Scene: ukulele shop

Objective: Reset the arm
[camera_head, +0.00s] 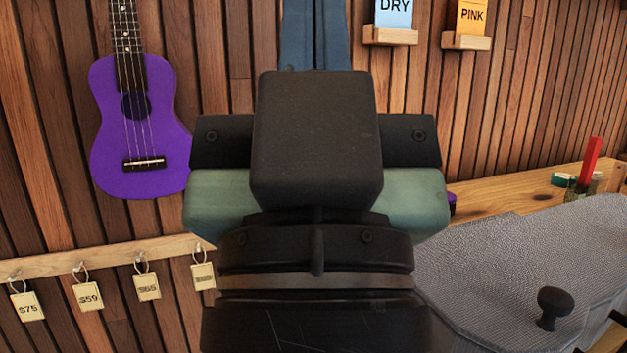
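My gripper (317,140) fills the middle of the head view, seen from behind. A dark block covers its centre, with black screwed plates at either side and a green rounded part behind. My dark wrist joint is below it. A blue upright part, split by dark lines, rises above the block to the top edge. I cannot tell whether this is my fingers or something behind them. The fingertips are not clearly seen, nor is anything held.
A purple ukulele (138,125) hangs on the slatted wall at left, above a rail (115,256) with several price tags. Two small ledges with DRY (394,14) and PINK (471,17) cards are at upper right. A wooden counter (510,190) and a grey textured surface (520,260) with a black knob (554,303) lie at right.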

